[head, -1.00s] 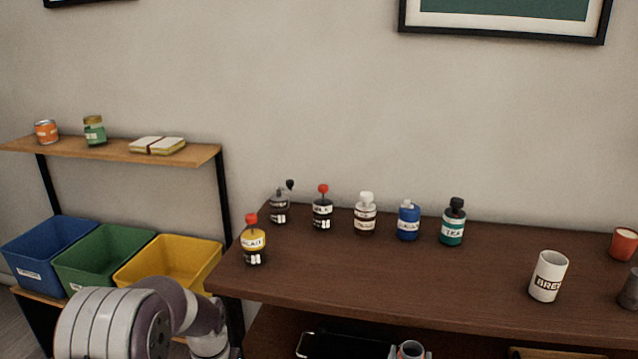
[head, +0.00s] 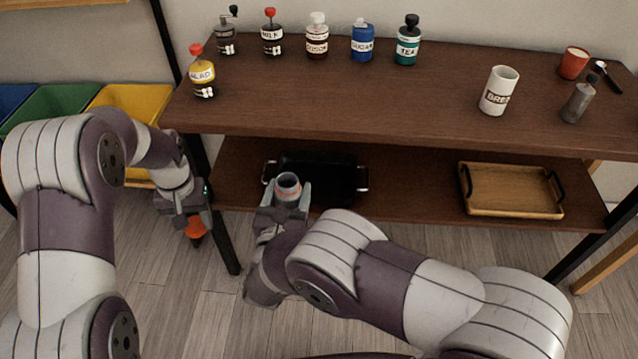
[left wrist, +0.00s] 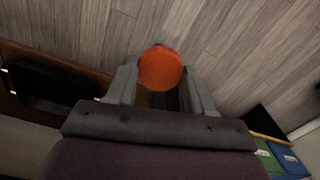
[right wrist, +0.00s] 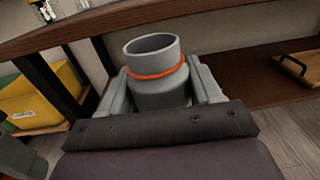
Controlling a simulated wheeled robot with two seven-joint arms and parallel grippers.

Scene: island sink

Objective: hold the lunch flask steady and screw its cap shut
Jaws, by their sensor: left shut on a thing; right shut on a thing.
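The lunch flask is a grey, open-topped cylinder (head: 288,187) with an orange ring, held upright in front of the lower shelf. My right gripper (head: 286,194) is shut on it. The flask (right wrist: 155,65) also stands between the fingers in the right wrist view, its mouth uncovered. The orange cap (head: 195,232) hangs low at the left, in my left gripper (head: 187,217), which is shut on it. The cap (left wrist: 160,69) also shows as a round orange face in the left wrist view. Cap and flask are well apart.
The lower shelf holds a black tray (head: 335,178) and a wooden tray (head: 512,190). Coloured bins (head: 130,100) stand at the left.

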